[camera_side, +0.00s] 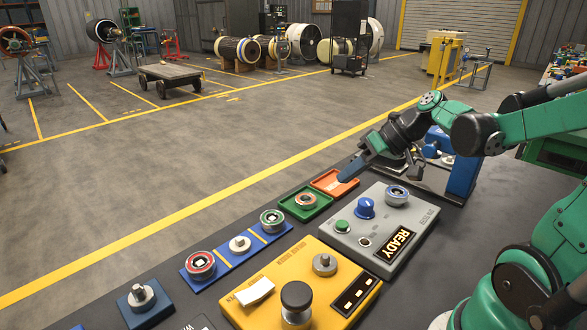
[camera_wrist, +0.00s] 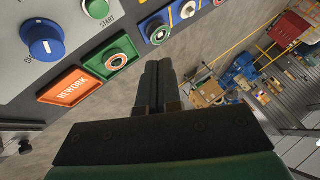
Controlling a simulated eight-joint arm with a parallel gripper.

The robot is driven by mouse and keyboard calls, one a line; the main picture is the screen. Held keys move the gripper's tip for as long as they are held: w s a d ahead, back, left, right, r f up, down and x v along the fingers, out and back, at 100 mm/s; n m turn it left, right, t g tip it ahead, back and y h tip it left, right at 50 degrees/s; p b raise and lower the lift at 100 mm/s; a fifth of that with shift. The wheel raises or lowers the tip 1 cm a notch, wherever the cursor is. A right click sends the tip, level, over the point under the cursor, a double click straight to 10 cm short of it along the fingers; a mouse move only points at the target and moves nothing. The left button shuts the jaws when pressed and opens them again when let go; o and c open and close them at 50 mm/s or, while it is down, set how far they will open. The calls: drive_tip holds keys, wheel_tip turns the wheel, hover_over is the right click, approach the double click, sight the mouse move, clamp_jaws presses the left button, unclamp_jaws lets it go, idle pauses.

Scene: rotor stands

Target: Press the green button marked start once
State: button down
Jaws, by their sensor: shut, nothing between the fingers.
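The green start button (camera_side: 342,226) sits on the left part of a grey control panel (camera_side: 405,236), near a blue knob (camera_side: 365,208). In the wrist view the green button (camera_wrist: 98,8) is partly cut by the top edge, with START printed beside it. My gripper (camera_side: 347,174) is shut and empty, its fingers together. In the side view it appears over the orange tray, behind the button and apart from it. In the wrist view the fingers (camera_wrist: 158,72) point past the trays, with the button up and to the left.
An orange tray marked REWORK (camera_wrist: 72,88) and a green tray holding a ring part (camera_side: 305,201) lie beside the panel. The panel also bears a ringed part (camera_side: 396,195) and a READY display (camera_side: 396,243). A yellow panel (camera_side: 260,315) with a black knob (camera_side: 296,295) stands in front.

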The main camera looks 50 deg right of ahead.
sight(347, 224)
drive_tip(key=shift+d+r, duration=0.15)
drive_tip(key=shift+d, duration=0.35)
drive_tip(key=shift+f, duration=4.4)
drive_tip(key=shift+f, duration=0.1)
drive_tip(key=shift+f, duration=0.35)
drive_tip(key=shift+r, duration=0.1)
drive_tip(key=shift+r, duration=0.35)
